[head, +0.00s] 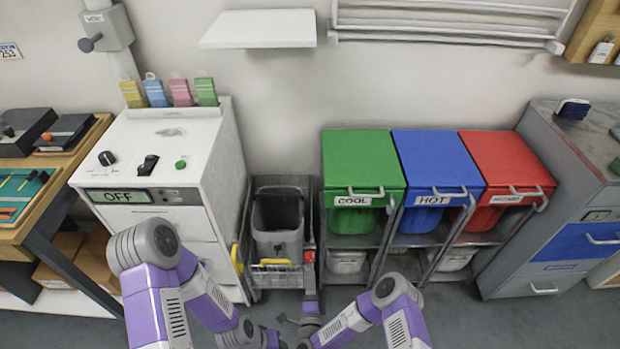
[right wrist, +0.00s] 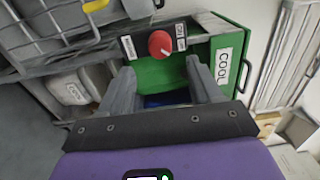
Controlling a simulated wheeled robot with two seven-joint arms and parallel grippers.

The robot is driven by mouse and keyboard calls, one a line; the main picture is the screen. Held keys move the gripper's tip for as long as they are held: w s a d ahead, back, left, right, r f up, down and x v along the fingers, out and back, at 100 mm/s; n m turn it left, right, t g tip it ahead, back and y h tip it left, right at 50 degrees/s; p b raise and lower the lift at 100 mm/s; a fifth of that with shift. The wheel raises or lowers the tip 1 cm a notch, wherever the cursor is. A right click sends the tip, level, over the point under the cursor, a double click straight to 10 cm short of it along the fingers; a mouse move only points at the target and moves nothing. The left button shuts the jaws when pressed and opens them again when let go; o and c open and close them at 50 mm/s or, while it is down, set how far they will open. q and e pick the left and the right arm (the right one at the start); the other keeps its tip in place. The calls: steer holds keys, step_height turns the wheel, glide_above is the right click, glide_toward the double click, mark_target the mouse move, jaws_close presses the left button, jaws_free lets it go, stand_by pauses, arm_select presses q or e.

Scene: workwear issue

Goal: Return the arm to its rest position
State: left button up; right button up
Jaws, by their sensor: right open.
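My right arm (head: 350,322) comes in from the lower right of the head view and reaches toward the bottom middle. Its gripper (head: 299,318) is small and low there, over the floor in front of the grey bucket. In the right wrist view the two grey fingers of this gripper (right wrist: 163,82) stand apart with nothing between them. Beyond them are a red knob (right wrist: 161,44) and the green COOL bin (right wrist: 190,66). My left arm (head: 152,285) bends down at the lower left of the head view, and its gripper is not seen.
A grey bucket (head: 278,222) stands in a wire cart between the white machine (head: 225,170) marked OFF and the green (head: 362,160), blue (head: 436,160) and red (head: 500,160) bins. A wooden workbench (head: 50,205) is at left, a grey cabinet (head: 560,190) at right. Floor shows in front.

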steer(key=s+d+r+n+g+y+p, duration=0.1)
steer(key=s+d+r+n+g+p, duration=0.1)
steer(key=s+n+g, duration=0.3)
steer(key=s+d+r+n+g+y+p, duration=0.1)
steer(key=s+d+n+g, duration=0.3)
steer(key=s, duration=0.4)
steer(key=s+d+r+n+g+y+p, duration=0.2)
steer(key=s+d+r+n+g+p, duration=0.1)
steer(key=s+n+g, duration=0.3)
steer(key=s+g+p, duration=0.1)
steer(key=g, duration=0.1)
steer(key=shift+d+r+n+g, duration=0.2)
steer(key=shift+n+g, duration=0.1)
